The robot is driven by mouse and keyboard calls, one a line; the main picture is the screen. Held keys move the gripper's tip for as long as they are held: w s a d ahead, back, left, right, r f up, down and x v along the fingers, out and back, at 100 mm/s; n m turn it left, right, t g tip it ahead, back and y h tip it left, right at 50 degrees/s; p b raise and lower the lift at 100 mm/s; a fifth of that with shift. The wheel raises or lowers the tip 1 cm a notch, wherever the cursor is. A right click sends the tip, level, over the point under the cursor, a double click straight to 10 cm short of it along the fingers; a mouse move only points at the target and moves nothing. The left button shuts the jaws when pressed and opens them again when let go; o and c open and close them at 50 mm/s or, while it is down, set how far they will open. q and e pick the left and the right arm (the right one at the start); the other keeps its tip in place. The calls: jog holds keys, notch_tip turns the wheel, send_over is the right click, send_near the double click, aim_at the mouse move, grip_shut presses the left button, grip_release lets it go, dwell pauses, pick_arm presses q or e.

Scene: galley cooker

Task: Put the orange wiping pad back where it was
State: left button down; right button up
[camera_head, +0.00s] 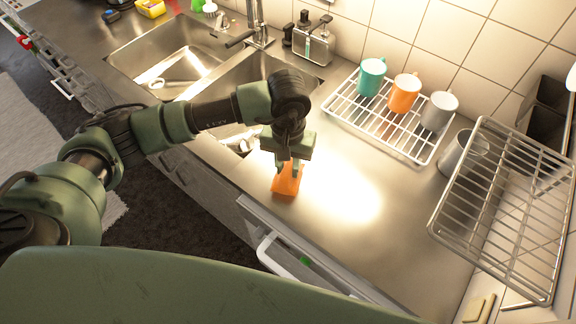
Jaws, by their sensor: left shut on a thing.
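The orange wiping pad (286,181) is in the head view, over the steel counter near its front edge, to the right of the sink. My left gripper (287,166) points down and is shut on the pad's upper part, which the fingers partly hide. I cannot tell whether the pad's lower edge touches the counter. My right gripper does not show.
A white wire rack (345,113) with teal (371,77), orange (404,94) and grey mugs (439,111) stands by the wall. A metal rack (500,205) is at right. The double sink (170,62) is at left. The counter (390,240) right of the pad is clear.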

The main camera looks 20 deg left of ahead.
pick_arm(q)
jog(key=shift+f, duration=0.8)
jog(key=shift+f, duration=0.15)
jog(key=c, duration=1.2)
grip_release()
